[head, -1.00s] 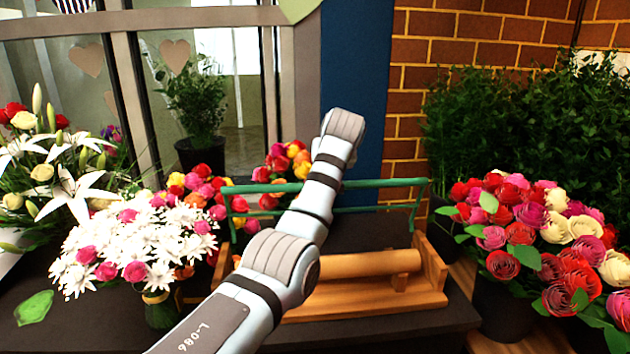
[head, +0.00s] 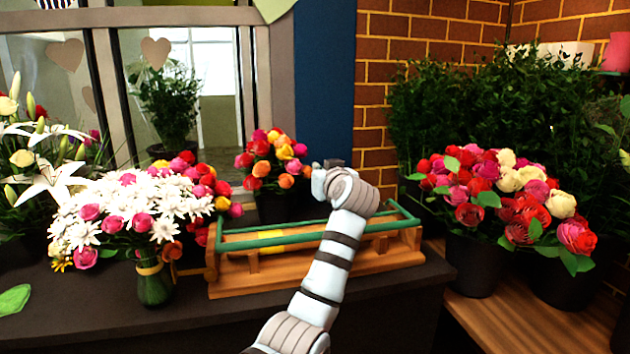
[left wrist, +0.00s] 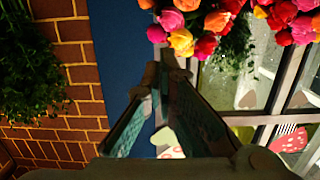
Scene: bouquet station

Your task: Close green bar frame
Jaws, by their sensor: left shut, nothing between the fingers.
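The green bar frame (head: 265,242) lies low across the top of the wooden stand (head: 240,290) on the dark counter, close to level. My left arm crosses in front of its right half and hides part of it. My left gripper (head: 326,166) is above and behind the frame, mostly hidden by its own wrist. In the left wrist view my left gripper (left wrist: 167,62) is shut, with nothing between its fingers. The frame does not show in that view. My right gripper is not in view.
A vase of white daisies and pink roses (head: 135,215) stands left of the stand. A dark pot of mixed roses (head: 272,160) stands behind it. Rose buckets (head: 500,200) stand at the right. A brick wall (head: 380,100) and window are behind.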

